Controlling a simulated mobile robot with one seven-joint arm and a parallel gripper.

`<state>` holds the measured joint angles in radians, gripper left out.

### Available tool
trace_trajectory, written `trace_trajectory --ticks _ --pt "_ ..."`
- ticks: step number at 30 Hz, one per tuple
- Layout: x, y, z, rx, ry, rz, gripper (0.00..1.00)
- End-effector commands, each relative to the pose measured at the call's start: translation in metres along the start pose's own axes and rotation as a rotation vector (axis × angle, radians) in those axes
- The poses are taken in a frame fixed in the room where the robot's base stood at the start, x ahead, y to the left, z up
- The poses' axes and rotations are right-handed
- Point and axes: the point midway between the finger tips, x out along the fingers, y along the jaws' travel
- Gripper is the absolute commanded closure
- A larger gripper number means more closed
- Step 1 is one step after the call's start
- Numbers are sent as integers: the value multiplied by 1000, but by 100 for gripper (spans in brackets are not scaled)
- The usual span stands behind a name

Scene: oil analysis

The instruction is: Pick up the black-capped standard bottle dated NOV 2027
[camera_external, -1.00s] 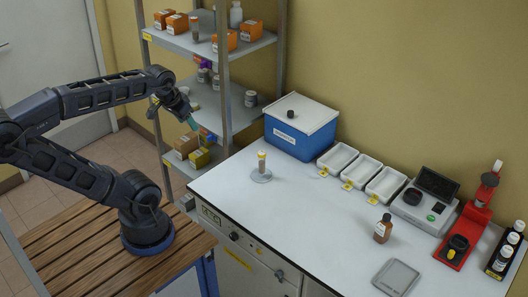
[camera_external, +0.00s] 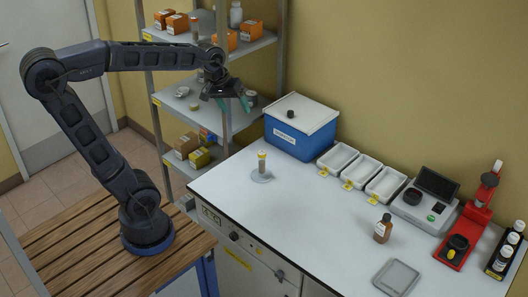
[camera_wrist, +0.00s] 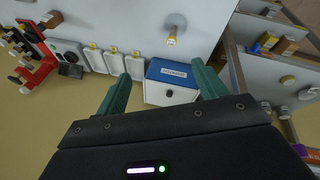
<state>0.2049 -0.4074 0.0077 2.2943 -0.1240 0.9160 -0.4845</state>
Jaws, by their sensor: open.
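A rack (camera_external: 488,268) at the right end of the counter holds black-capped bottles (camera_external: 506,250) with pale labels. A brown bottle (camera_external: 383,229) with a dark cap and white label stands alone on the counter. The dates on these labels are too small to read. Dark bottles also show at the far left of the wrist view (camera_wrist: 17,40). My gripper (camera_external: 235,104) is open and empty, raised in front of the shelf unit and far left of the bottles. In the wrist view its teal fingers (camera_wrist: 162,90) are spread, with the blue box beyond them.
The blue box (camera_external: 291,141) with a white lid stands at the counter's back left. A vial (camera_external: 262,162) stands at left. The counter's middle is clear.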

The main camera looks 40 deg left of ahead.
Motion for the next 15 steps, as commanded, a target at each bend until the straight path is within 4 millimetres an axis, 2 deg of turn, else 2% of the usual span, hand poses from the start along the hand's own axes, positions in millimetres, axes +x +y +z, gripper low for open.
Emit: trace_trajectory --ticks 1,6,15 --pt "7 16 -7 -30 -18 7 30" --pt "29 68 -27 -154 -68 29 30" --pt "82 165 -44 -376 -164 41 30"
